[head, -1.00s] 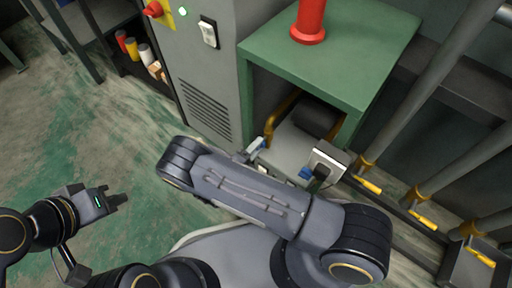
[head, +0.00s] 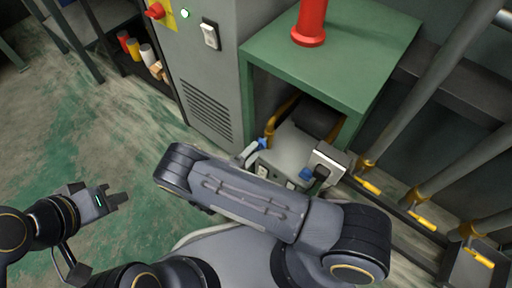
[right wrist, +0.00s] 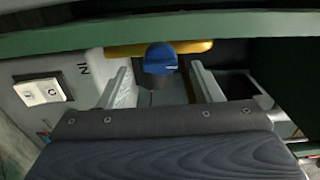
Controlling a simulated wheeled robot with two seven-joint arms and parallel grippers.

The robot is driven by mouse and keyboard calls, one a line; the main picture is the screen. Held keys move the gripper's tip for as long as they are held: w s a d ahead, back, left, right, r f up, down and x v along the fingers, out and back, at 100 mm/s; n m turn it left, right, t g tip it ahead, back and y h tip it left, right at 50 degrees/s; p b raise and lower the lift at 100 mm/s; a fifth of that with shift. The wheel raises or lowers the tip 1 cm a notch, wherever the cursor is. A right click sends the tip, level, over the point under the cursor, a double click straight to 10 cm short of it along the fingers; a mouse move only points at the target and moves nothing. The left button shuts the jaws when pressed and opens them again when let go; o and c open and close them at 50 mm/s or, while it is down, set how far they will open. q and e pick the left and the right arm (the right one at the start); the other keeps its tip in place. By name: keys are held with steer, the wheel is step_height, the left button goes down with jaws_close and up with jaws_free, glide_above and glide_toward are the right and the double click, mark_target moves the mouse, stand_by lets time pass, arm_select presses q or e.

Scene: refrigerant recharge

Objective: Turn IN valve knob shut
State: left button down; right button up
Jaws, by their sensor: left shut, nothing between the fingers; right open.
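The blue valve knob (right wrist: 160,58) shows at the top middle of the right wrist view, in front of a yellow bar. An IN label (right wrist: 82,68), upside down, is on the grey machine to its left. My right gripper (right wrist: 160,74) is open, with one pale finger on each side of the knob; contact is not clear. In the head view a blue knob (head: 261,144) shows on the grey machine (head: 283,150) under the green table, beside a pale fingertip; my forearm hides most of that gripper. My left gripper (head: 119,200) is shut and empty over the floor.
The green table top (head: 350,50) and its edge overhang the machine. A second blue knob (head: 305,174) sits beside a grey box (head: 328,160) at the right. A white rocker switch (right wrist: 43,92) is on the machine. Pipes with yellow handles (head: 425,218) stand at the right.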

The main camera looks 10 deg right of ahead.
steer(key=v, duration=0.5)
steer(key=shift+p, duration=0.4)
